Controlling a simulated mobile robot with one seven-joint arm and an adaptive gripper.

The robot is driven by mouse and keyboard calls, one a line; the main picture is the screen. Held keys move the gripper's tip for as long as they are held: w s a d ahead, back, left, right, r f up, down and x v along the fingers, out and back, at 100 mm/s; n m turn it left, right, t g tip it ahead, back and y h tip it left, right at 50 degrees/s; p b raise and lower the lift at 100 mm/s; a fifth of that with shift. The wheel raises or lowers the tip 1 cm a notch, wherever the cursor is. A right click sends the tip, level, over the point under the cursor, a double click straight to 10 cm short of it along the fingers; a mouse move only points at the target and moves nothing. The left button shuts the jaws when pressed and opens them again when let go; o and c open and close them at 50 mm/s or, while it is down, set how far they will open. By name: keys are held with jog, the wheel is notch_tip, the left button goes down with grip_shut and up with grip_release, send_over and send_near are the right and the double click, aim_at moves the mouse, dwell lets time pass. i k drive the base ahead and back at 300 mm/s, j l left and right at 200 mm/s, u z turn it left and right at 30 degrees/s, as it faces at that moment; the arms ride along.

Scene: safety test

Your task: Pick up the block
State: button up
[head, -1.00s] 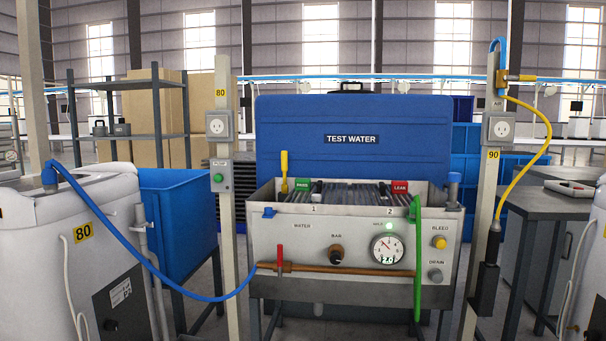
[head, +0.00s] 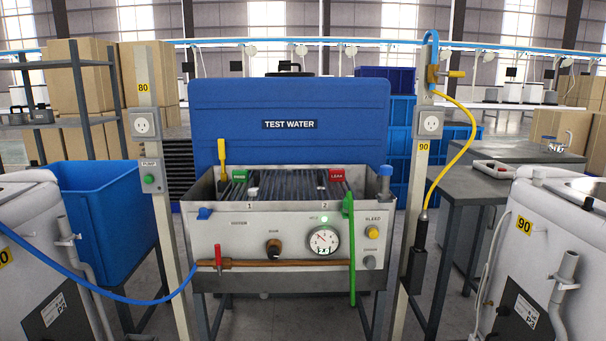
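No loose block can be made out for certain. The test bench (head: 208,247) stands in the middle of the head view, with a blue "TEST WATER" lid (head: 340,100) raised behind it. A small green piece marked PASS (head: 240,175) and a small red piece marked LEAK (head: 337,175) sit at the back of its slatted top. Two small pale pieces (head: 252,192) and (head: 322,191) lie near the numbers 1 and 2. My gripper is not in view.
Posts with sockets stand left (head: 146,126) and right (head: 430,124) of the bench. A blue bin (head: 100,215) is at left. White machines flank both sides. A blue hose (head: 120,298) crosses at lower left. A grey table (head: 470,178) is at right.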

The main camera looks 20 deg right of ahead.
aim_at(237, 175)
jog(key=i+l+z, duration=0.1)
jog(key=i+z, duration=0.85)
jog(key=z, duration=0.2)
jog(key=i+j, duration=0.15)
jog(key=i, duration=0.3)
jog(key=i+j, duration=0.2)
jog(key=i, duration=0.25)
jog(key=i+j+z, duration=0.1)
jog(key=i, duration=0.3)
